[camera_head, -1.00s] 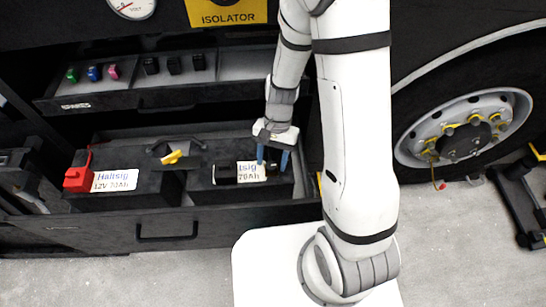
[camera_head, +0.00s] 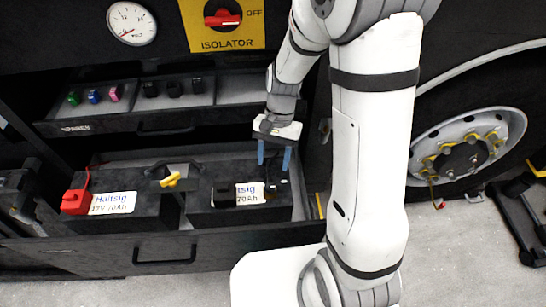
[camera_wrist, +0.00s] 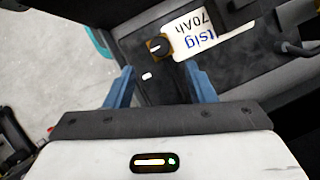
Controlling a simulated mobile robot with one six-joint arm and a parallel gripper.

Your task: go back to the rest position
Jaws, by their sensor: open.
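My gripper (camera_head: 274,155) has two blue fingers and hangs above the right battery (camera_head: 226,213) in the open lower drawer. My arm's white upper links cover much of the right half of the body view.
Above is a tray (camera_head: 130,126) with small coloured parts. A red isolator switch (camera_head: 222,18) and gauge (camera_head: 131,23) are higher. A wheel (camera_head: 467,145) stands at right.

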